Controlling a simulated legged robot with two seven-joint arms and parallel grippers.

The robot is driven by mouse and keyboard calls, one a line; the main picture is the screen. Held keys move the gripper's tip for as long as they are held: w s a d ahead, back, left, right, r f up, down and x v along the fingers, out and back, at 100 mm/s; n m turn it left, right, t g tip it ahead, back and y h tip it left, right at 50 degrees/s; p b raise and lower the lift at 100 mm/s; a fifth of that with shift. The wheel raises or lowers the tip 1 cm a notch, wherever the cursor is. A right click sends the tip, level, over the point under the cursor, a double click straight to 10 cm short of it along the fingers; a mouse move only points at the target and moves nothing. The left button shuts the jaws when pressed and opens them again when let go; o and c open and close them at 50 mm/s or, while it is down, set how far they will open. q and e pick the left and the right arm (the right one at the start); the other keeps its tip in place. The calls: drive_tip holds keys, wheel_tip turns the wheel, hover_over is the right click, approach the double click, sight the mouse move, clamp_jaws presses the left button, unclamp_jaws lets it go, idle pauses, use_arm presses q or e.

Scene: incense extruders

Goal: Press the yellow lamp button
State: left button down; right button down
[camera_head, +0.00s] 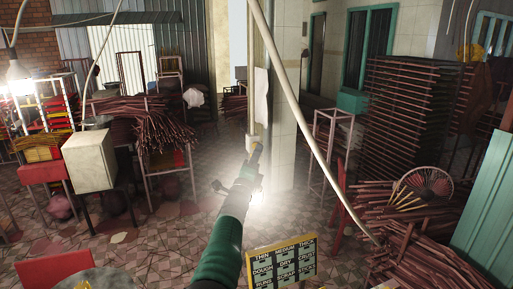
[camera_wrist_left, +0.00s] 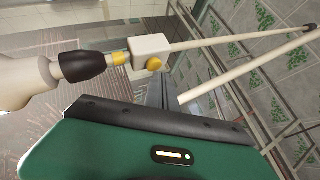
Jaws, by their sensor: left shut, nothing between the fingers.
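The lamp's yellow button (camera_wrist_left: 153,63) sits on a small cream switch box (camera_wrist_left: 151,47) in the left wrist view. A black lamp socket (camera_wrist_left: 82,66) with a yellow collar and a pale bulb (camera_wrist_left: 25,82) is joined to the box. In the head view the switch box (camera_head: 251,143) hangs at the centre, and my arm partly covers the lamp below. My left gripper (camera_head: 247,172) is shut and empty near the lamp. In the wrist view its grey fingers (camera_wrist_left: 163,88) point towards the box, just beside the button. Contact cannot be told. My right gripper is out of view.
A long pale pole (camera_head: 310,125) slants down right of the lamp. A sign board (camera_head: 282,262) stands low at centre. Incense bundles (camera_head: 425,250) and stacked racks (camera_head: 415,110) fill the right. A cream box (camera_head: 90,160) stands left. Tiled floor is open around the middle.

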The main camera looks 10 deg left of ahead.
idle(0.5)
use_arm(q)
drive_tip(key=shift+w+a+r, duration=0.1)
drive_tip(key=shift+w+a, duration=0.15)
drive_tip(key=shift+a, duration=0.05)
drive_tip(key=shift+s+d+b, duration=0.2)
drive_tip(key=shift+s+b, duration=0.15)
drive_tip(key=shift+b, duration=0.85)
drive_tip(key=s+d+b, duration=0.3)
drive_tip(key=s+b, duration=0.2)
drive_tip(key=b, duration=0.4)
drive_tip(key=shift+d, duration=0.2)
